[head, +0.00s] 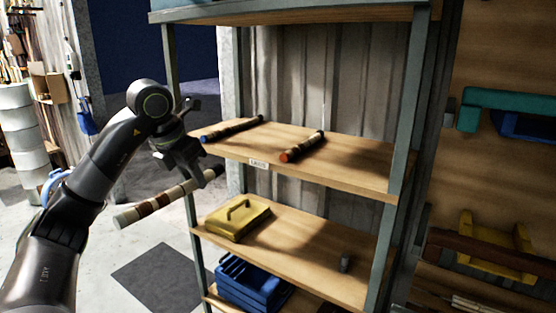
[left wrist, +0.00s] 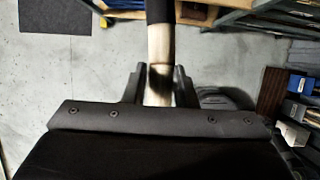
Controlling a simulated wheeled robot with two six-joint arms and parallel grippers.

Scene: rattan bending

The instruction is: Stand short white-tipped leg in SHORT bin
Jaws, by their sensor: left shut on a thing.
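My left gripper (head: 185,165) is shut on a banded rattan leg (head: 155,204), held in the air just left of the shelf rack. The leg is tan and dark brown, and its near end is pale or white. It slants down toward the lower left. In the left wrist view the leg (left wrist: 159,46) runs up between the two fingers of the left gripper (left wrist: 158,85), with a dark band at the top. A blue-tipped leg (head: 231,129) and an orange-tipped leg (head: 302,147) lie on the middle shelf. No bin marked SHORT can be made out. My right gripper is not in view.
The middle shelf (head: 350,165) has a small label on its front edge. Blue crates (head: 250,283) sit below. Open floor lies left of the rack.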

